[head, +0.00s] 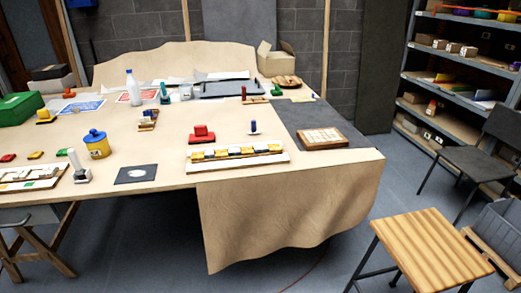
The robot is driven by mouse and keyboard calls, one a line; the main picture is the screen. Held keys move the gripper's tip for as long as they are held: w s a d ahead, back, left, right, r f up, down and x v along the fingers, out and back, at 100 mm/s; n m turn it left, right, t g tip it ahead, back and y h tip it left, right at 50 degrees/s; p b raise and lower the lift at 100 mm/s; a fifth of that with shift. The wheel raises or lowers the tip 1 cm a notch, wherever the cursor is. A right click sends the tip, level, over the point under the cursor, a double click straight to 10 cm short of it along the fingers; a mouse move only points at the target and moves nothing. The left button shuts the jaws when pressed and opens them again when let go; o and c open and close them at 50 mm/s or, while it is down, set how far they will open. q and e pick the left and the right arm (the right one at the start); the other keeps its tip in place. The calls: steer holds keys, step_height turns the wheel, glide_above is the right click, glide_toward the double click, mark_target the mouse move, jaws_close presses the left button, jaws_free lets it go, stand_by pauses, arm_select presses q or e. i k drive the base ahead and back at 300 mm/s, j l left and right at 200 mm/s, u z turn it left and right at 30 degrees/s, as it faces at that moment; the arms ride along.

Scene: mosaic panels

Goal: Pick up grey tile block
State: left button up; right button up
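Neither of my grippers is in view.
A blue-lidded yellow jar (97,148) stands just behind the grey block. A red block (201,136) and a long tray of coloured tiles (236,153) are further right. A wooden stool (428,248) and a dark chair (468,160) stand right of the table.

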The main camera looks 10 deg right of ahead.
mark_target(262, 148)
steer(key=z, duration=0.75)
steer(key=i+j+z, duration=0.1)
steer(key=z, duration=0.25)
steer(key=i+j+z, duration=0.1)
steer(key=j+z, duration=0.4)
steer(key=z, duration=0.2)
steer(key=i+j+z, duration=0.2)
steer(key=j, duration=0.25)
steer(key=j+z, duration=0.2)
steer(key=j, duration=0.25)
steer(key=k, duration=0.05)
